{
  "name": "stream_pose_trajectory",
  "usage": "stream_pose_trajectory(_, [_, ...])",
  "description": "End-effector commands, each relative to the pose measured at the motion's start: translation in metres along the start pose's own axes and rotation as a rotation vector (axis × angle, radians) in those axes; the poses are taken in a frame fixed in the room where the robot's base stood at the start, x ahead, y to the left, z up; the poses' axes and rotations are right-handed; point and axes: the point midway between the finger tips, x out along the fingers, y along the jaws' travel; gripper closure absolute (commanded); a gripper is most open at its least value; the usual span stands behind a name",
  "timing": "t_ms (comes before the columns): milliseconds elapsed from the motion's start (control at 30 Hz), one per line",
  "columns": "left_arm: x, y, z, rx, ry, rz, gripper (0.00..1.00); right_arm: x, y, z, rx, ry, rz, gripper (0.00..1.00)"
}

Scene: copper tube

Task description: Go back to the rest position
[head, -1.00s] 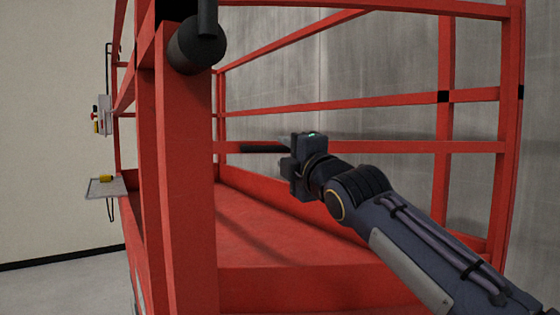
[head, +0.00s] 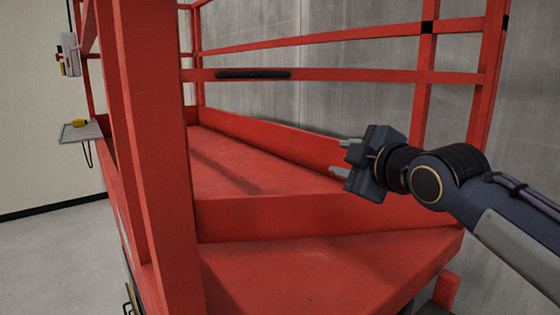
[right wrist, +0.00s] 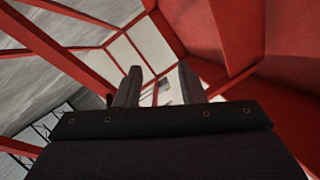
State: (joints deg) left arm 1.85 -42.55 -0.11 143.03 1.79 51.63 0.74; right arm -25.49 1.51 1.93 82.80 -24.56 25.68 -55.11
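My right gripper (head: 340,157) is in the head view, in front of the red lift platform and over its deck. Its two fingers are apart with nothing between them. The right wrist view also shows the fingers (right wrist: 160,88) apart and empty, with red rails and panels beyond. My right arm comes in from the right edge and is well clear of the dark bar (head: 252,74) on the middle rail. My left gripper is not in view. No copper tube shows.
A thick red post (head: 158,150) stands close at the left. The red deck (head: 235,165) has a lower step (head: 330,270) in front. A grey side tray (head: 82,131) holds a small yellow thing (head: 80,123). Open floor (head: 55,250) lies at the left; a grey wall stands behind the rails.

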Motion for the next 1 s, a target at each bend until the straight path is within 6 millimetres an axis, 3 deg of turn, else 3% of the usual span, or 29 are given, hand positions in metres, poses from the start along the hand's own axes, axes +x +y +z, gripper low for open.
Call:
stream_pose_trajectory(33, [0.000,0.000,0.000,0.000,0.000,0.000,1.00,-0.019,-0.020,0.030,0.113,-0.058,-0.047,0.64])
stream_pose_trajectory(100, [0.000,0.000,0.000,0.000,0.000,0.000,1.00,-0.043,-0.053,0.066,0.287,-0.138,-0.113,0.64])
stream_pose_trajectory(300, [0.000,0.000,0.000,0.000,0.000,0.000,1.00,-0.121,-0.164,0.140,0.788,-0.390,-0.250,0.64])
stream_pose_trajectory(433, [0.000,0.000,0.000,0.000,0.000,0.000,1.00,-0.171,-0.242,0.164,1.105,-0.559,-0.303,0.64])
stream_pose_trajectory(600, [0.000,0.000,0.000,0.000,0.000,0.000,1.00,-0.217,-0.323,0.172,1.421,-0.734,-0.335,0.64])
stream_pose_trajectory(767, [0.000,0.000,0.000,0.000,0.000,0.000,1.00,-0.235,-0.358,0.171,1.562,-0.815,-0.344,0.64])
stream_pose_trajectory(1000, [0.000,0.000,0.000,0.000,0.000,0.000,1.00,-0.237,-0.364,0.171,1.583,-0.827,-0.346,0.64])
